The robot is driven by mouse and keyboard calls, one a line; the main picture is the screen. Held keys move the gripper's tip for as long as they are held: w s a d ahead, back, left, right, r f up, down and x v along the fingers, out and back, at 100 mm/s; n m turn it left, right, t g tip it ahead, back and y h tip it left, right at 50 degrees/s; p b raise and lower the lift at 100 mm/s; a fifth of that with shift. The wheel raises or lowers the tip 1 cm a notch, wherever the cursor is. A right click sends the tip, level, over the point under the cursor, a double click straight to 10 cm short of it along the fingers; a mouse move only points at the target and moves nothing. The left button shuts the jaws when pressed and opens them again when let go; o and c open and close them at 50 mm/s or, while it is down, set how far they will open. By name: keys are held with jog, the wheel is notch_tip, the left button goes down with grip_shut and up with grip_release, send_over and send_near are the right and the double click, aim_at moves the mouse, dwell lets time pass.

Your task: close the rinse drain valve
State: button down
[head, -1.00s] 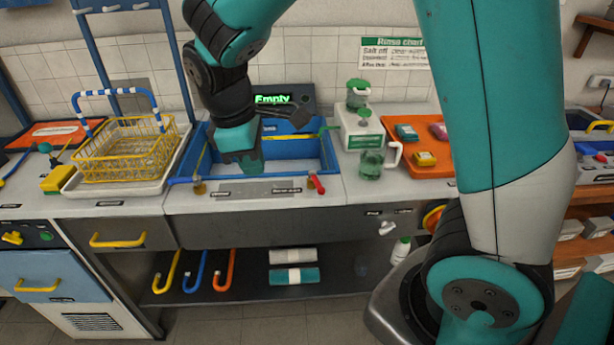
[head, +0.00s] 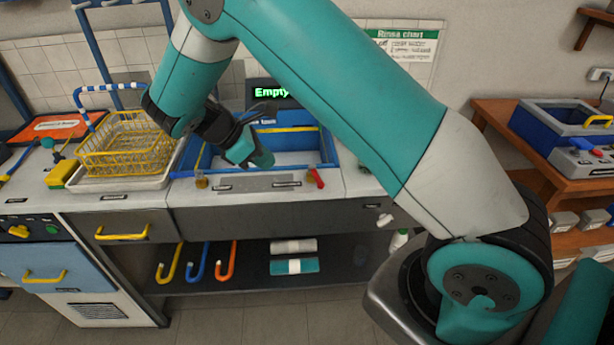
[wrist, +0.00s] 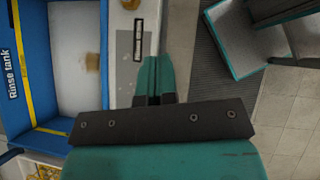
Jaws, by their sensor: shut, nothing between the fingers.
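The rinse tank (head: 288,140) is a blue-rimmed basin set in the counter; its label shows in the wrist view. A red handle (head: 316,178) sits at the basin's front right corner, and its edge shows at the top of the wrist view (wrist: 131,4). A small brass-coloured fitting (head: 201,182) sits at the front left. Labels on the grey front panel are too small to read, so I cannot tell which is the drain valve. My gripper (head: 263,160) is shut and empty over the tank's front part, left of the red handle and apart from it. Its fingers show in the wrist view (wrist: 153,82).
A display (head: 270,93) behind the tank reads "Empty". A yellow wire basket (head: 125,150) stands on a white tray left of the tank. Several coloured hooks (head: 195,263) hang below the counter. My own arm hides the counter to the right.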

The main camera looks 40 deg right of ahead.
aim_at(317, 177)
jog(key=x, duration=0.4)
jog(key=d+r+p+x, duration=0.1)
jog(key=x, duration=0.3)
jog(key=s+d+p+x, duration=0.1)
jog(key=x, duration=0.3)
jog(key=shift+r, duration=0.3)
